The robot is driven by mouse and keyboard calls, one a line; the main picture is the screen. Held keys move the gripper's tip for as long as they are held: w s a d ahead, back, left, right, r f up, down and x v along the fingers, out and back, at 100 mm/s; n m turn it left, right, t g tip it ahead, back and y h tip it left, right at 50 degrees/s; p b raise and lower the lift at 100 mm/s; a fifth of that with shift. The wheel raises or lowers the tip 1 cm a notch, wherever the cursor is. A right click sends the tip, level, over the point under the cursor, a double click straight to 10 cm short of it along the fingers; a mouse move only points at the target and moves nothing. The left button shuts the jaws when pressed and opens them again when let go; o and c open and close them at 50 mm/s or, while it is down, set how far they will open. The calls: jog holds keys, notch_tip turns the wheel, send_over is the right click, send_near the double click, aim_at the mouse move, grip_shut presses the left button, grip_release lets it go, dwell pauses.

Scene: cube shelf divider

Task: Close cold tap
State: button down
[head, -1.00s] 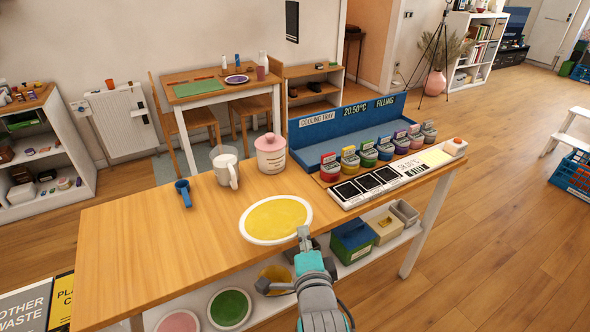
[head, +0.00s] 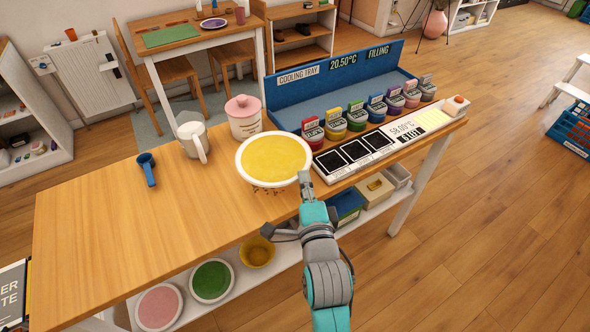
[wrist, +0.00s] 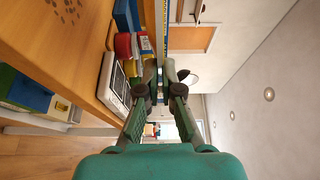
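No tap shows in either view. My gripper (head: 305,178) is at the near right rim of a round white plate with a yellow centre (head: 273,158). Its fingers look shut on that rim, and the plate appears raised a little over the wooden worktop (head: 110,235). In the wrist view, my gripper (wrist: 163,82) has its two fingers close together, with a thin edge-on strip between them. Dark spots on the worktop (wrist: 85,60) show there, and also below the plate in the head view.
The blue cooling tray (head: 290,88), several coloured pots and a control panel (head: 375,148) lie right.

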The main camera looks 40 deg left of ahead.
notch_tip(320, 180, down, 9)
jog(key=shift+d, duration=0.15)
dwell(0.4)
jog(key=c, duration=1.6)
grip_release()
jog(key=shift+f, duration=0.1)
jog(key=v, duration=1.2)
